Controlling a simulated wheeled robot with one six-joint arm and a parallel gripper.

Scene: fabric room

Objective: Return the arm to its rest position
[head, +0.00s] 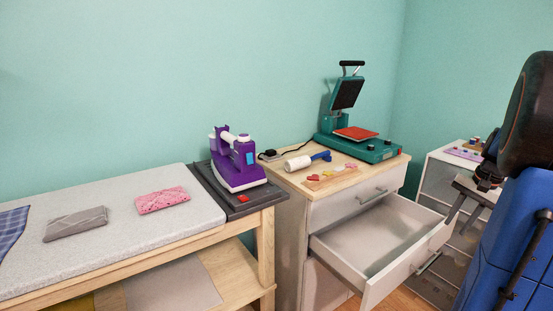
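My arm shows at the right edge of the head view, with a dark rounded link above a blue body part. My gripper (456,225) hangs below the dark link, pointing down, near the right end of the open drawer (385,238). Its two fingers look spread apart with nothing between them. Part of the arm is cut off by the picture's edge.
The drawer juts from a cabinet (340,210) that bears a green heat press (362,148), a lint roller (300,163) and small colored pieces. A white shelf unit (440,170) stands behind my gripper.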

